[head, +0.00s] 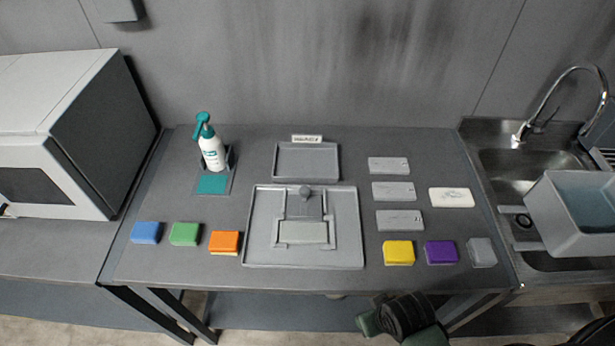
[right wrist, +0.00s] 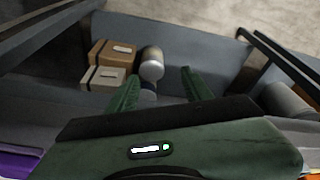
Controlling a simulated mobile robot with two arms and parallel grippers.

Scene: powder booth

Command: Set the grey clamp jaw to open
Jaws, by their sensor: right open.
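The grey clamp fixture sits on a square grey tray (head: 262,254) in the middle of the table in the head view. It has a round grey knob (head: 305,192) at the back. Its grey clamp jaw (head: 303,233) appears as a bar across the front; I cannot tell how far it stands from the rest. My right gripper (right wrist: 158,86) has two green fingers spread apart with nothing between them. In the head view the right arm is at the table's front edge, right of the tray and away from the clamp. My left gripper is not in view.
Blue (head: 146,232), green (head: 185,234), orange (head: 225,242), yellow (head: 398,252) and purple (head: 441,252) blocks line the front. A spray bottle (head: 212,149) stands back left, grey plates (head: 389,165) right. Cardboard boxes (right wrist: 103,77) lie below in the wrist view.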

